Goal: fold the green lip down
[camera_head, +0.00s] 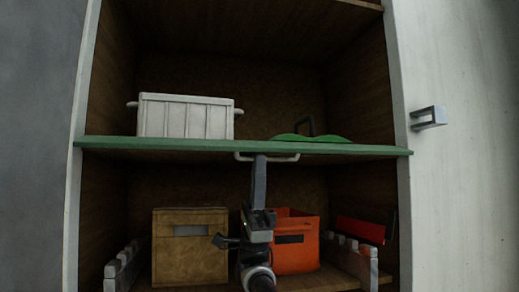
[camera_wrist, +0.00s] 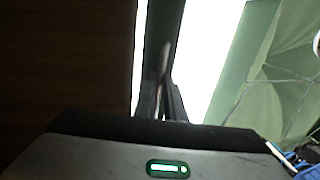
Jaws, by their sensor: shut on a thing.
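The green lip (camera_head: 180,144) is a long thin strip along the front edge of the middle shelf in the head view. A pale bar handle (camera_head: 289,158) hangs from its underside near the middle. My gripper (camera_head: 260,158) reaches up from below and is shut on this handle. In the wrist view my gripper's fingers (camera_wrist: 166,88) are close together in front of a grey-green band; the handle between them is hard to make out. The lip appears roughly level, seen nearly edge-on.
A white ribbed crate (camera_head: 186,116) and a flat green item (camera_head: 310,138) with a dark handle are on the middle shelf. Below are a tan box (camera_head: 190,247), an orange bin (camera_head: 297,258) and a red item (camera_head: 360,230). A closed white panel with a handle (camera_head: 429,117) stands right.

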